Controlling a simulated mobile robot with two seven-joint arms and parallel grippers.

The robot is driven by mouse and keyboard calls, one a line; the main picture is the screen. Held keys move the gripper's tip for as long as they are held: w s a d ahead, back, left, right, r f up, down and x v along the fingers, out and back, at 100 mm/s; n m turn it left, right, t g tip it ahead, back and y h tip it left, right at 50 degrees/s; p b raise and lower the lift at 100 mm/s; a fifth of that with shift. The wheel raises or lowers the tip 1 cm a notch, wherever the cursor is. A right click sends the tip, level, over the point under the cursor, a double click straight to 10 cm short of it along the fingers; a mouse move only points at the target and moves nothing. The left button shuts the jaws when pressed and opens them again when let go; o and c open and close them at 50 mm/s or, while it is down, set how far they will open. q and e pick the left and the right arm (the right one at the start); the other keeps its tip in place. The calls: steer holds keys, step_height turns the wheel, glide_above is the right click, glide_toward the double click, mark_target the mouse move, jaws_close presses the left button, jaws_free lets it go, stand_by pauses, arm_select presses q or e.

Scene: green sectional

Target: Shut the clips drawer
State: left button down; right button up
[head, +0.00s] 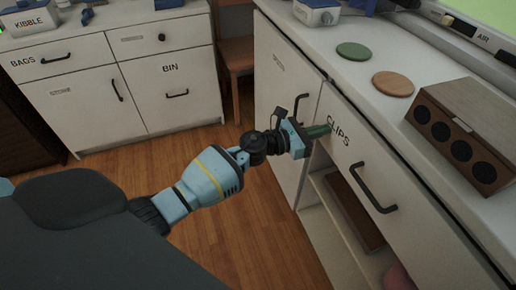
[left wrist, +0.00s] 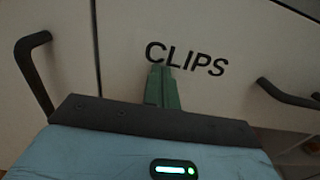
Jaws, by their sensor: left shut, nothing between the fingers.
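The clips drawer (head: 408,190) has a pale front with black CLIPS lettering and a dark bar handle (head: 374,189). Its front also fills much of the left wrist view (left wrist: 210,35), with the handle at right. A narrow seam separates it from the panel to its left; I cannot tell how far it stands out. My left gripper (head: 325,130) is shut and empty, its green fingers pointing at the front just left of the lettering. In the left wrist view the fingertips (left wrist: 163,70) lie just under the letters, touching or very close. My right gripper is out of view.
An open shelf (head: 322,205) below the drawer holds a brown item (head: 352,212). The countertop bears a green disc (head: 353,51), a tan disc (head: 393,84) and a brown box with dark round openings (head: 465,130). Cabinets labelled BAGS and BIN (head: 150,85) stand at back left. Wooden floor (head: 255,210) is clear between.

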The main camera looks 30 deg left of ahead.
arm_select(q)
steer(key=shift+w+d+r, duration=0.1)
steer(key=shift+r, duration=0.25)
steer(key=v, duration=0.8)
steer(key=shift+f, duration=0.35)
